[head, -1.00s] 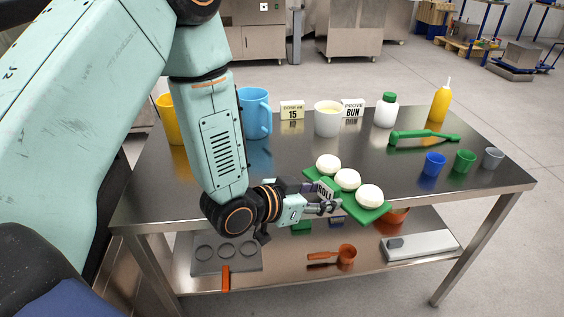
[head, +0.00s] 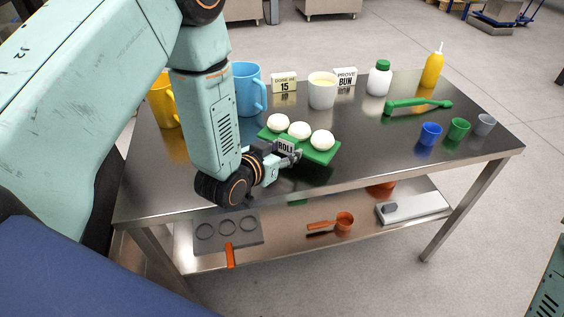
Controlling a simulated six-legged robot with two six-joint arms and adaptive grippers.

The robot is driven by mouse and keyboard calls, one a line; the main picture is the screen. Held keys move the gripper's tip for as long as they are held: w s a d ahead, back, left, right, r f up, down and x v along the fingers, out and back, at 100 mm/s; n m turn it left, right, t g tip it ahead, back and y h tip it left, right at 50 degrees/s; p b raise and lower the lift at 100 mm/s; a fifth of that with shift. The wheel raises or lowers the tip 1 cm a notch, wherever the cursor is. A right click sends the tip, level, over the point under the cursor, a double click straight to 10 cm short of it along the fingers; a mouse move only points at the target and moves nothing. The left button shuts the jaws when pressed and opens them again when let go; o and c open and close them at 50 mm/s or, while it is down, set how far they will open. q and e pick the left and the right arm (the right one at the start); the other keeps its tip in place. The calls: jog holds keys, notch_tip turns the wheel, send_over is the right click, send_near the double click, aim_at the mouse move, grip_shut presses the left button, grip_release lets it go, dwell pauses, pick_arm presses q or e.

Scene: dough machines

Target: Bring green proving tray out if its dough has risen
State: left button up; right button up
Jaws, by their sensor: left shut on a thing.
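The green proving tray (head: 322,154) is at the front middle of the steel table, over its top. Three smooth, rounded white dough balls (head: 299,130) sit on it in a row. A label reading ROLL (head: 286,146) shows at the tray's front. My left gripper (head: 292,151) is shut on the tray's front, beside the label. I cannot tell whether the tray touches the tabletop. My right gripper is not in view.
On the table (head: 400,155) stand a blue jug (head: 248,90), a yellow jug (head: 162,103), a white tub (head: 322,92), signs DONE AT 15 (head: 284,83) and PROVE BUN (head: 345,78), bottles, a green tool (head: 415,105) and small cups. The lower shelf (head: 290,240) holds an orange scoop (head: 333,223).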

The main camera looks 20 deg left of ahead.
aim_at(281, 171)
pick_arm(q)
jog(key=f, duration=0.2)
jog(key=a+f+b, duration=0.1)
jog(key=shift+f, duration=0.4)
jog(key=shift+d+f, duration=0.15)
jog(key=shift+d, duration=0.05)
jog(key=shift+w+d, duration=0.1)
jog(key=shift+a+f, duration=0.1)
jog(key=shift+a, duration=0.1)
jog(key=o, duration=1)
jog(key=shift+s, duration=0.2)
jog(key=o, duration=0.4)
jog(key=shift+w+d, duration=0.1)
jog(key=shift+d, duration=0.05)
